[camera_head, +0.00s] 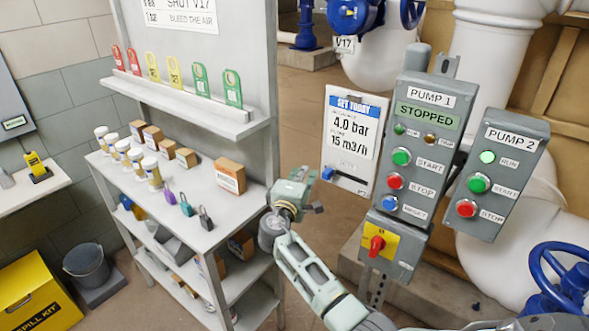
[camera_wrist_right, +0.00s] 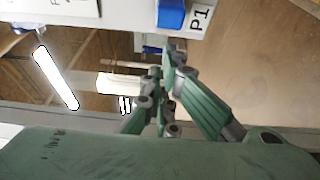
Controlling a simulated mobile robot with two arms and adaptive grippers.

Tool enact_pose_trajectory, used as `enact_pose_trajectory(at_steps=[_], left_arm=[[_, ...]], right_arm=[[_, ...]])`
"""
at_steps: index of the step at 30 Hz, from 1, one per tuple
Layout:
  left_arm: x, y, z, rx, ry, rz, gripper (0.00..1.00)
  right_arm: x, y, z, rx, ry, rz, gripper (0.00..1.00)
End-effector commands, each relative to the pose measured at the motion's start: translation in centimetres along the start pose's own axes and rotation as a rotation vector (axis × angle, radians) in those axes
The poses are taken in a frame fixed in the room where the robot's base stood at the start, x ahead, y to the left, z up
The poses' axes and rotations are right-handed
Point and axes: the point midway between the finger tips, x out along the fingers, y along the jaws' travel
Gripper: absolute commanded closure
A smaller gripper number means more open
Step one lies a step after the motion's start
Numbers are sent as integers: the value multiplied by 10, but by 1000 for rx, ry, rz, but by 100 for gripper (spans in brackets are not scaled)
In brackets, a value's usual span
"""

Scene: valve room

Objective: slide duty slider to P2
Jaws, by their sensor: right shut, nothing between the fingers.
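The duty slider's blue knob (camera_head: 327,173) sits at the lower left of the white "SET TODAY" board (camera_head: 352,135). In the right wrist view the blue knob (camera_wrist_right: 172,14) is at the top edge, beside a "P1" label (camera_wrist_right: 199,17). My right gripper (camera_head: 306,176) is just left of the knob in the head view, shut and empty. In the right wrist view its green fingers (camera_wrist_right: 165,60) are together, pointing towards the knob, with a gap apparently between. My left gripper is not in view.
The Pump 1 panel (camera_head: 416,150) stands right of the board, with a red rotary switch (camera_head: 377,245) below. The Pump 2 panel (camera_head: 495,170) is further right. A shelf unit (camera_head: 195,228) with bottles, boxes and padlocks stands left of my right gripper.

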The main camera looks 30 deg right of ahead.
Motion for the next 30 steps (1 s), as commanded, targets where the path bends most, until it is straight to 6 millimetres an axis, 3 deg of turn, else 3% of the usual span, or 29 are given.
enact_pose_trajectory(at_steps=[3,18,30], left_arm=[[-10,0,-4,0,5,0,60],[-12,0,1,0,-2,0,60],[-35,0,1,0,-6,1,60]], right_arm=[[-3,2,10,-1,0,0,100],[-6,0,18,0,-1,0,100],[-33,1,95,-1,-1,0,100]])
